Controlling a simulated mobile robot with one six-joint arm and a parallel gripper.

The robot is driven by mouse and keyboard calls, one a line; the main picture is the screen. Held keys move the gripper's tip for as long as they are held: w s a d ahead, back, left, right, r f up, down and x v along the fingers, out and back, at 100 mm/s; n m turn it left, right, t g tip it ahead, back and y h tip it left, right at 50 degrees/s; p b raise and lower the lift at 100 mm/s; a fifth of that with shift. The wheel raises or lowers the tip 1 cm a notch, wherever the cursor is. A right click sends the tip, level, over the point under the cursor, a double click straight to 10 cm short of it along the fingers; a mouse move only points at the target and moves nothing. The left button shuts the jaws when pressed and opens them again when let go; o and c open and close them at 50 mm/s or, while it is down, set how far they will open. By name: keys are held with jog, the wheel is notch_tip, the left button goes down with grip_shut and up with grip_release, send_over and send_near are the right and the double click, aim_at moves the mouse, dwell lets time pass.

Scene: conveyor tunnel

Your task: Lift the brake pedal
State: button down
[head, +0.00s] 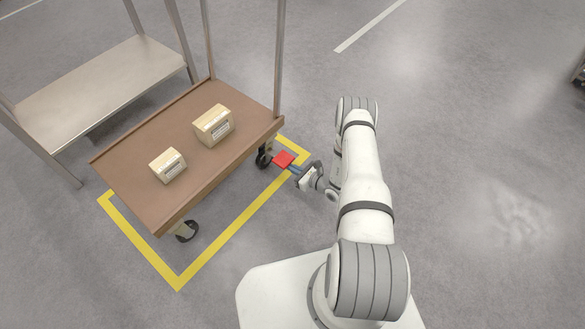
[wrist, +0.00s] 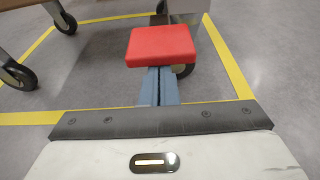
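The brake pedal is a flat red block (head: 283,158) beside the caster at the cart's near right corner. In the wrist view the red pedal (wrist: 162,44) is straight ahead, above the middle. My gripper (head: 295,169) is at the pedal's right side, low near the floor. In the wrist view its two blue-grey fingers (wrist: 158,84) lie together with only a thin dark line between them. Their tips reach the pedal's near lower edge, and their ends are hidden under or behind it. I cannot tell whether they touch it. Nothing shows between the fingers.
The brown cart (head: 150,196) carries two cardboard boxes (head: 213,125) (head: 168,165) and stands on casters inside a yellow floor outline (head: 228,232). A caster (wrist: 18,74) shows at the wrist view's left. A metal shelf (head: 100,88) stands behind. The floor to the right is clear.

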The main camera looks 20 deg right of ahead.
jog(key=shift+w+d+r, duration=0.15)
jog(key=shift+w+r, duration=0.05)
notch_tip(320, 180, down, 5)
jog(key=b, duration=0.4)
jog(key=r+p+v, duration=0.1)
jog(key=p+v, duration=0.3)
jog(key=v, duration=0.6)
jog(key=shift+a+r, duration=0.25)
